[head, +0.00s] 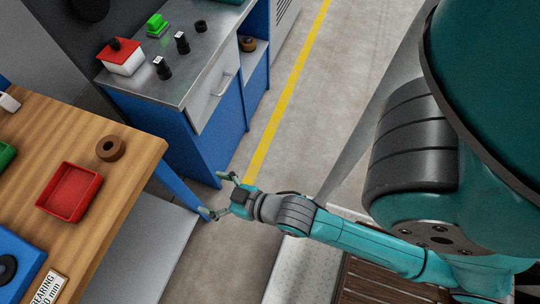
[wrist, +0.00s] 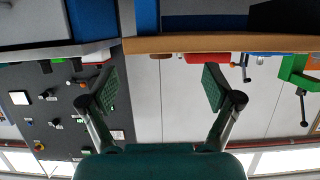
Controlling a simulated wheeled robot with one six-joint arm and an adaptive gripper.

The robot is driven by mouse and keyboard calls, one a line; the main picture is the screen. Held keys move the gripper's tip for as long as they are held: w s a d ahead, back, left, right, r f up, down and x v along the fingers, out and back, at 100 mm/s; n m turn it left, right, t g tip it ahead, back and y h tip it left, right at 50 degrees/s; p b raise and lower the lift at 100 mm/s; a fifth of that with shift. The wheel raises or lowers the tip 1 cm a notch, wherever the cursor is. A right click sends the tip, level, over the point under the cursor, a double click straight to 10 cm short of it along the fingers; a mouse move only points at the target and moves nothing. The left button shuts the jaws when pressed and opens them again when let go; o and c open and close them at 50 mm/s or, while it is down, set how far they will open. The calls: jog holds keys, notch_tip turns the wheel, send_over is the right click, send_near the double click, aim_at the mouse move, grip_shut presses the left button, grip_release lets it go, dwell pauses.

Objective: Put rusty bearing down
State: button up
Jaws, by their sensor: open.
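The rusty bearing (head: 110,148), a brown ring, lies flat on the wooden bench top (head: 124,176), near its right edge, behind and right of a red tray (head: 70,191). My gripper (head: 214,196) is open and empty, out beyond the right edge of the bench and apart from the bearing. In the wrist view, which appears upside down, the two pads of my gripper (wrist: 160,88) stand wide apart with nothing between them. A small brown shape at the bench edge (wrist: 160,56) there is probably the bearing.
A blue cabinet with a steel top (head: 175,75) stands behind, carrying a red-and-white box (head: 121,57), black parts and a green block (head: 156,25). Another brown round part (head: 247,43) sits on its shelf. A label card (head: 48,287) lies at the bench front. Floor right of the cabinet is clear.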

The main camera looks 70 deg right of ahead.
jog(key=f+v, duration=0.2)
jog(key=v, duration=1.6)
jog(key=shift+s+t, duration=0.3)
jog(key=shift+s, duration=0.2)
jog(key=shift+o, duration=0.5)
jog(key=shift+s+a+r, duration=0.1)
jog(key=shift+s, duration=0.15)
